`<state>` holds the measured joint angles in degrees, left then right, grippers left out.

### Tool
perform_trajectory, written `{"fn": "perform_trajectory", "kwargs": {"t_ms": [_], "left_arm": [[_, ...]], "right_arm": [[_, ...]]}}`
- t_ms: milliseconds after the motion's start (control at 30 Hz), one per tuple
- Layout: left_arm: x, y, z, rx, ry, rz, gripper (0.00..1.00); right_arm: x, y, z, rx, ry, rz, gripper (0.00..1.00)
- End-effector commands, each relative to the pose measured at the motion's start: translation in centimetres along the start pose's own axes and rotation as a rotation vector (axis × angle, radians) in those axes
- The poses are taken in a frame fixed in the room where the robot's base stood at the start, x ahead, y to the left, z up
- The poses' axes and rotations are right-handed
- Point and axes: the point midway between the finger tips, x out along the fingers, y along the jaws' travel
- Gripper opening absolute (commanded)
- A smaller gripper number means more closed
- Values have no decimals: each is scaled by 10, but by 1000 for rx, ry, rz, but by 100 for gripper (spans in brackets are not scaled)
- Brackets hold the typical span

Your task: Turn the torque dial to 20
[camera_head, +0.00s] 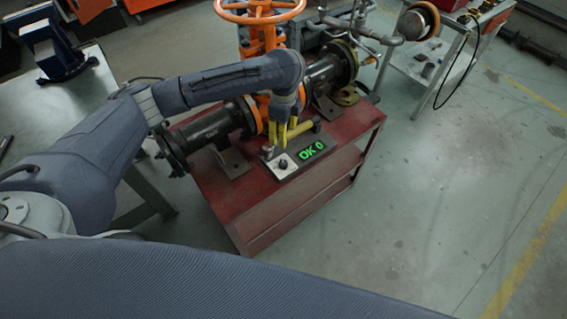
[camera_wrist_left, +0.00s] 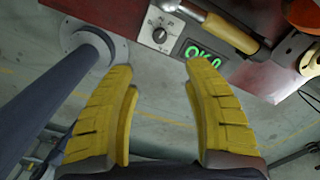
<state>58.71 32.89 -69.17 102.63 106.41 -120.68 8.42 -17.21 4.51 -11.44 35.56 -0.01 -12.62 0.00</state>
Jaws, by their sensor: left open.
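The torque dial (camera_head: 283,163) is a dark round knob on a pale plate at the front of the red cart. It shows larger in the left wrist view (camera_wrist_left: 159,36), with small markings around it that are hard to read. Beside it, a dark display (camera_head: 311,151) glows green with "OK 0"; part of it shows in the left wrist view (camera_wrist_left: 203,55). My left gripper (camera_head: 281,143) has yellow fingers, open and empty, near the dial plate. In the left wrist view its fingertips (camera_wrist_left: 160,68) are spread, with the dial beyond the gap between them. My right gripper is not in view.
A yellow-handled tool (camera_head: 300,131) lies just behind the dial and display. The dark pipe (camera_head: 212,130) with an orange valve handwheel (camera_head: 262,8) stands behind on the red cart (camera_head: 225,192). Open floor lies to the right.

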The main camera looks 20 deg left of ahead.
Motion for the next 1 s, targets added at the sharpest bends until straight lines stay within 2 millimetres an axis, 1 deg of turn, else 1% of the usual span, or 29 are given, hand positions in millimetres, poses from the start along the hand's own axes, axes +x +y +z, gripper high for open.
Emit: {"fn": "perform_trajectory", "kwargs": {"t_ms": [133, 267, 367, 567, 1000], "left_arm": [[0, 0, 0, -92, -2, 1, 50], [4, 0, 0, -123, -2, 2, 50], [12, 1, 0, -127, 0, 4, 50], [40, 2, -1, -126, 0, 6, 50], [119, 2, 0, -126, -1, 6, 50]], "right_arm": [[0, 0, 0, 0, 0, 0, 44], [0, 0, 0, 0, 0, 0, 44], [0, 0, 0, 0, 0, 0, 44], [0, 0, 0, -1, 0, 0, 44], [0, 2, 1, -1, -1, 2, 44]]}}
